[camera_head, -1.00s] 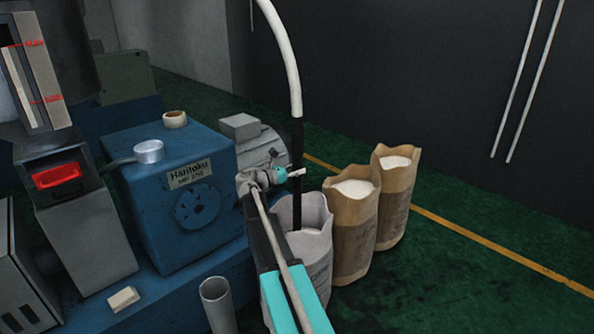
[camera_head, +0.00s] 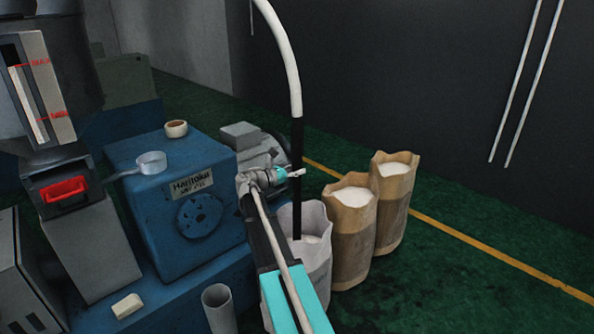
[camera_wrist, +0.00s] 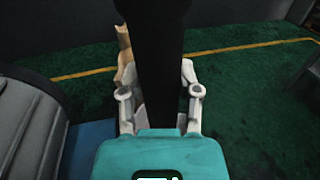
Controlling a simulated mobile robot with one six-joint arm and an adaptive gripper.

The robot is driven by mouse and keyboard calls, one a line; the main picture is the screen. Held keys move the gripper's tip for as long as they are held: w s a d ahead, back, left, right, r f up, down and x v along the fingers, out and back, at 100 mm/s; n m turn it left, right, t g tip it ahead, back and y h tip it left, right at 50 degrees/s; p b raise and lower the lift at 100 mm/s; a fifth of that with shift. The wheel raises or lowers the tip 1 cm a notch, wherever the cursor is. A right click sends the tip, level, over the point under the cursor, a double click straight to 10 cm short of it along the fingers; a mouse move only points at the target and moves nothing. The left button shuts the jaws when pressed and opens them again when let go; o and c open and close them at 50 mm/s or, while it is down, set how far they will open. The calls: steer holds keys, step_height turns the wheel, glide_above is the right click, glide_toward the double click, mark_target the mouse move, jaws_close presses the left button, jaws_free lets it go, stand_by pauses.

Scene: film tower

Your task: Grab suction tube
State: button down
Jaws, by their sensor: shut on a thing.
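The suction tube (camera_head: 297,140) has a black lower part and a white hose (camera_head: 284,45) that curves up and out of the top of the head view. Its lower end stands in the open white sack (camera_head: 317,256), with the tip hidden inside. My gripper (camera_head: 297,173) is at the black part, above the sack's rim. In the wrist view the black tube (camera_wrist: 161,75) runs upright between the two fingers of my gripper (camera_wrist: 160,95), which are shut on it.
Two open brown sacks (camera_head: 350,235) (camera_head: 393,215) of white material stand right of the white sack. A blue machine (camera_head: 170,230) with a saucepan (camera_head: 151,162) and a tape roll (camera_head: 176,129) on top stands left. Green floor is free at the right.

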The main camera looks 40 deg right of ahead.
steer(key=shift+r+p, duration=11.95)
steer(key=shift+r, duration=0.35)
